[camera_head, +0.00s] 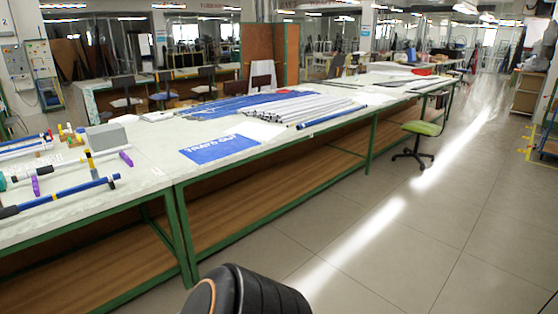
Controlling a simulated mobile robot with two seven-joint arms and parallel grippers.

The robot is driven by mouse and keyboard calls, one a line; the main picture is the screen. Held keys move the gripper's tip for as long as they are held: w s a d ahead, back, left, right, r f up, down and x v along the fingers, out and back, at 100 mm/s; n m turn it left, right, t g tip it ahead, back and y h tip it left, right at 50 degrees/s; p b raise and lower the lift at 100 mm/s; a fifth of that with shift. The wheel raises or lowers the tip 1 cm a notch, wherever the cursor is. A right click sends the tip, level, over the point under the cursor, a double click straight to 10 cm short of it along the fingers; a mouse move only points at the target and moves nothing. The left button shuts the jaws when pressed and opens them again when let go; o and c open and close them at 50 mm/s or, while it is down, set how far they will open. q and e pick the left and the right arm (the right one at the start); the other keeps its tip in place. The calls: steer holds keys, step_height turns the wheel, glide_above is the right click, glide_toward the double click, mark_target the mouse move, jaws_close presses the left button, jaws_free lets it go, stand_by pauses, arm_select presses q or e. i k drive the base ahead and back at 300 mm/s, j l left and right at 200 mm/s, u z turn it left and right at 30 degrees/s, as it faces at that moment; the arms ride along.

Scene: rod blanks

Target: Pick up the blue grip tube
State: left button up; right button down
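A long blue tube (331,117) lies at the front edge of the long green-framed table, right of the pale rods. Another blue tube (70,193) lies along the front of the table at the left, with a dark section at its left end. I cannot tell which of these is the grip tube. Neither of my grippers is in view. A dark rounded part with an orange ring at the bottom looks like a piece of my own body.
The long table (150,192) carries a bundle of pale rods (300,107), a blue printed sheet (219,148), a grey block (106,137) and purple-handled tools (125,158). A green chair (422,128) stands beside it. The floor (440,225) at the right is clear.

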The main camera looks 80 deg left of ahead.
mark_target(27, 205)
steer(key=u, duration=4.15)
steer(key=i+u, duration=0.25)
steer(key=i, duration=1.05)
steer(key=j, duration=0.05)
